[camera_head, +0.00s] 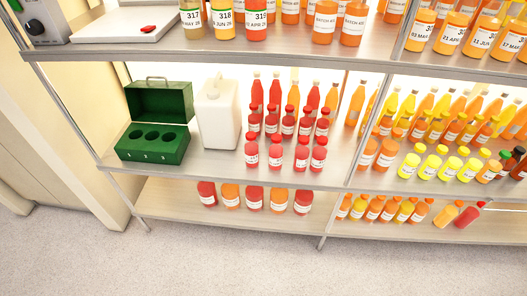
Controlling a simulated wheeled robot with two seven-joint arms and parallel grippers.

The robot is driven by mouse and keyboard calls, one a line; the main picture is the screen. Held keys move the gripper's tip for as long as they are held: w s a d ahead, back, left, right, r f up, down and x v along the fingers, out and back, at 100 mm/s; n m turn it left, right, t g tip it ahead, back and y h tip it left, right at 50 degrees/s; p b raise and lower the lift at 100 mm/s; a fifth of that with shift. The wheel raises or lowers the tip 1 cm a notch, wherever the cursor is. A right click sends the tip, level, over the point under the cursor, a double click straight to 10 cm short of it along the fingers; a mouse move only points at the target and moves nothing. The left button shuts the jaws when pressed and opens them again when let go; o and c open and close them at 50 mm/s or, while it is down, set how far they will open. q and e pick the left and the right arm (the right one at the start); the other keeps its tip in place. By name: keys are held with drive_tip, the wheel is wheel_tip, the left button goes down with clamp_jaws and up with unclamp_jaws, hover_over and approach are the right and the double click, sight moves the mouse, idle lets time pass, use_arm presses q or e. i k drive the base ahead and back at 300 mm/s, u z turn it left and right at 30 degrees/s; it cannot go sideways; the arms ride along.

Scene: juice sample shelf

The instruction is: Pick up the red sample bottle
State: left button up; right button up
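A red sample bottle (257,22) labelled 319 stands at the right of a row of three on the top shelf, cut off by the picture's top edge. Beside it stand a yellow-orange bottle (222,24) labelled 318 and a pale yellow one (192,28) labelled 317. Several other red bottles (276,152) stand in rows on the middle shelf. A green case (181,154) with its lid open sits at the left of the middle shelf; its three numbered round holes look empty. Neither of my grippers is in view.
A white jug (218,115) stands between the green case and the red bottles. A white flat device (122,32) and a grey machine (42,20) are at top left. Orange and yellow bottles (441,162) crowd the right. The floor (190,265) in front is clear.

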sight(251, 146)
drive_tip(key=u, duration=0.7)
drive_tip(key=i, duration=0.85)
drive_tip(key=u, duration=0.05)
